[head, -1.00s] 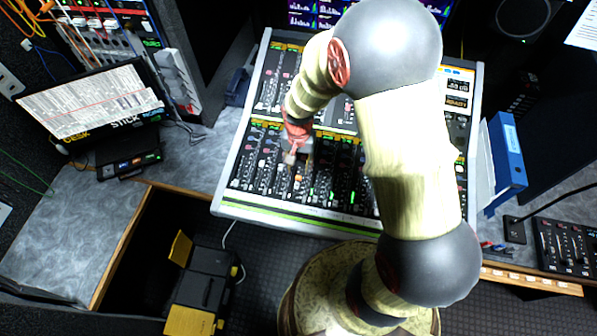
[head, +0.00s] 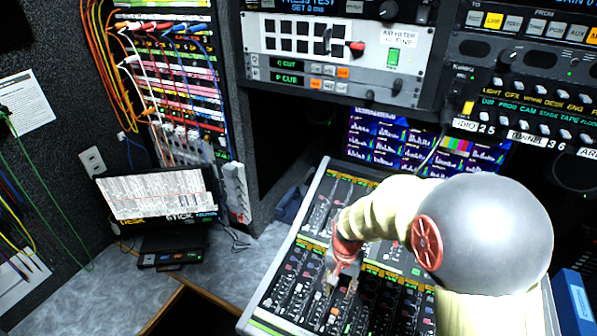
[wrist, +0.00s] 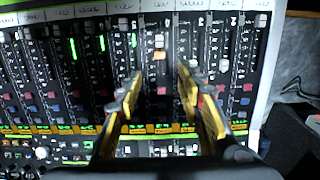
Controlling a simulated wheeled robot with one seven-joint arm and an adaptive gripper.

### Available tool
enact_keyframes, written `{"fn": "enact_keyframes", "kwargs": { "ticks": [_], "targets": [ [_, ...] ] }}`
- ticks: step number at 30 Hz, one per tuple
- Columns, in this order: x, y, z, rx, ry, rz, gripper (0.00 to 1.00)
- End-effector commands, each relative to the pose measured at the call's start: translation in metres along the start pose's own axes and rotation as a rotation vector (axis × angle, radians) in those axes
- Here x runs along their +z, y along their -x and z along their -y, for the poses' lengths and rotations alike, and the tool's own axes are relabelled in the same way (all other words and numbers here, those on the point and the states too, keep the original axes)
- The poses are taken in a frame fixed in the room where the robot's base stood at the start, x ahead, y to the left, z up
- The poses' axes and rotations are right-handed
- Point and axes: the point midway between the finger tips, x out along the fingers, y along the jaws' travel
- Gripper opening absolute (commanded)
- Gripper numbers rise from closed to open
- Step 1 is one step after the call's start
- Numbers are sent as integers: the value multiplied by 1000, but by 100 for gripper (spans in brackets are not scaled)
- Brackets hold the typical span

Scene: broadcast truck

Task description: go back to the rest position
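My gripper (head: 343,277) is over the left part of the mixing console (head: 268,300) in the head view. My arm reaches in from the lower right and hides part of the console. In the wrist view, the two yellow-and-black fingers of my gripper (wrist: 160,92) stand apart with nothing between them. Faders and red and blue buttons of the console (wrist: 85,75) show beyond and between the fingers. I cannot tell whether the fingertips touch the console.
A laptop-like screen (head: 158,197) stands on the grey desk (head: 105,295) at left. A patch bay (head: 180,75) with hanging cables is above it. Rack panels (head: 335,50) and a meter monitor (head: 385,140) are behind the console. A blue binder (head: 573,300) is at lower right.

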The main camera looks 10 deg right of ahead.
Motion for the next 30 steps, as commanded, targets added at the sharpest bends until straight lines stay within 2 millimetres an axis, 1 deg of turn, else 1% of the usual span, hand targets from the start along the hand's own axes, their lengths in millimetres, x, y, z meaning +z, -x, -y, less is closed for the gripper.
{"fn": "enact_keyframes", "kwargs": {
  "ticks": [3,6,8,9,10,12,20,24,27,30],
  "targets": [
    [0,0,0,0,17,1,37],
    [4,0,-2,8,70,14,37],
    [15,-4,-10,24,121,42,37],
    [25,-5,-17,36,163,66,37],
    [32,0,-21,40,198,75,37],
    [45,20,-29,36,276,76,37],
    [78,86,-47,1,458,-1,37],
    [101,126,-59,-29,544,-92,37],
    [118,153,-68,-55,591,-177,37],
    [132,176,-75,-82,611,-267,37]
  ]
}}
